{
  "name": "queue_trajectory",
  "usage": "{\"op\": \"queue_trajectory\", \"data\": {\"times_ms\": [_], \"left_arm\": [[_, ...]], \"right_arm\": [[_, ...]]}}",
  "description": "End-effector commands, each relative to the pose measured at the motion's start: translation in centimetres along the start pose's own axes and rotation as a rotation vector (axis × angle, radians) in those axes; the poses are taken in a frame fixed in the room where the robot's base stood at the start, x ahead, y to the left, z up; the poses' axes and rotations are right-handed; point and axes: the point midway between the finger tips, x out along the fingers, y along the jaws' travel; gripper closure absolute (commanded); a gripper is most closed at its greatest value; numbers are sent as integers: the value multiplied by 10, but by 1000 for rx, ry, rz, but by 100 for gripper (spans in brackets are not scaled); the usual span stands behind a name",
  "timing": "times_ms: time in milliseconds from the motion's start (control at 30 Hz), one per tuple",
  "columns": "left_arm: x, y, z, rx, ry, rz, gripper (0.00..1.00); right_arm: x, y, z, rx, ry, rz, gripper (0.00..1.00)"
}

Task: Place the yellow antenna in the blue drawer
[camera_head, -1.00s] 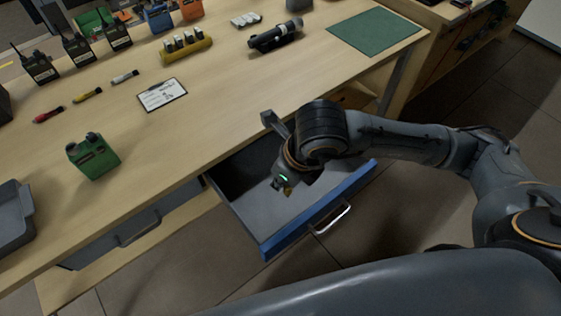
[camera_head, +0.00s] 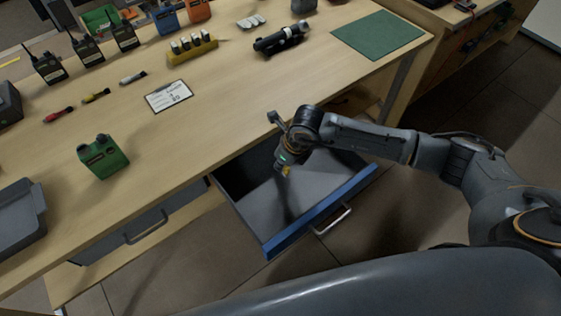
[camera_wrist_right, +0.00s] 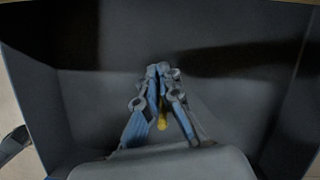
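The blue drawer (camera_head: 322,212) is pulled out from under the table. It has a blue front, a metal handle and a grey inside. My right gripper (camera_head: 286,173) points down over the drawer's inner half. A small piece of yellow shows at its tips. In the right wrist view the fingers (camera_wrist_right: 159,72) are closed together. The yellow antenna (camera_wrist_right: 162,124) shows as a short yellow end between them; the rest is hidden. The dark drawer floor lies beyond it, and the gap to the floor is hard to judge. My left gripper is not in view.
A grey tray (camera_head: 18,220) stands at left. The drawer's walls surround my gripper.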

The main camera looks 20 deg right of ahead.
Motion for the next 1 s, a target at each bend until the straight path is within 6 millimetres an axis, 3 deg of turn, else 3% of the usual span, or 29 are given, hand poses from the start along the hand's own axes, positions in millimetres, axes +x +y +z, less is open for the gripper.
{"op": "queue_trajectory", "data": {"times_ms": [400,567,867,1000], "left_arm": [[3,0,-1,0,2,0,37],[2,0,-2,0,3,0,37],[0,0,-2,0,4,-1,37],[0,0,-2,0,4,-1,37]], "right_arm": [[9,0,-2,-1,-2,0,100],[7,0,-2,-1,-1,0,72],[6,0,-2,0,-1,0,72],[-4,-1,-1,0,-2,-2,72]]}}
